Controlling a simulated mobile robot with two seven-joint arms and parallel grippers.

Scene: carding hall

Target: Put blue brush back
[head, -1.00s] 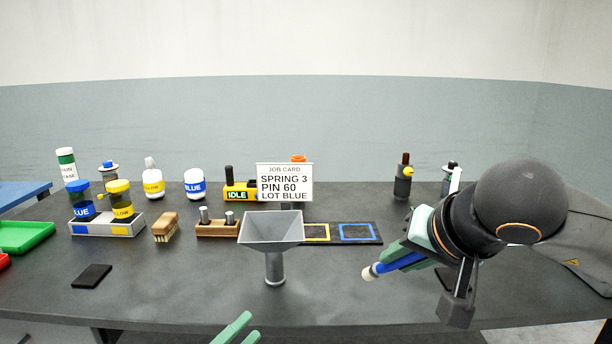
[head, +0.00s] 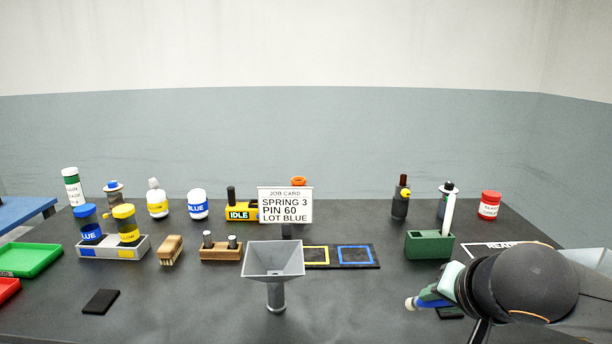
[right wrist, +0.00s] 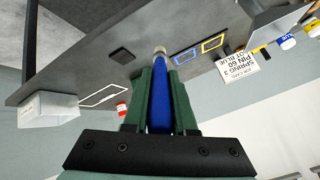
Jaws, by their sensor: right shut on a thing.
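The blue brush (head: 424,303), a blue handle with a pale tip, is held in my right gripper (head: 433,297) low at the right in the head view. In the right wrist view the blue brush (right wrist: 160,104) lies between the two green fingers of my right gripper (right wrist: 160,82), pale tip pointing away. A green block holder (head: 418,246) stands behind the gripper, with a white-handled brush (head: 449,214) upright in its right side. The brush is apart from the holder. My left gripper is not in view.
A dark mat with yellow and blue frames (head: 371,265) lies left of the holder. A grey funnel (head: 274,262) stands at the centre before the job card (head: 285,205). A red-capped jar (head: 489,207) stands back right.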

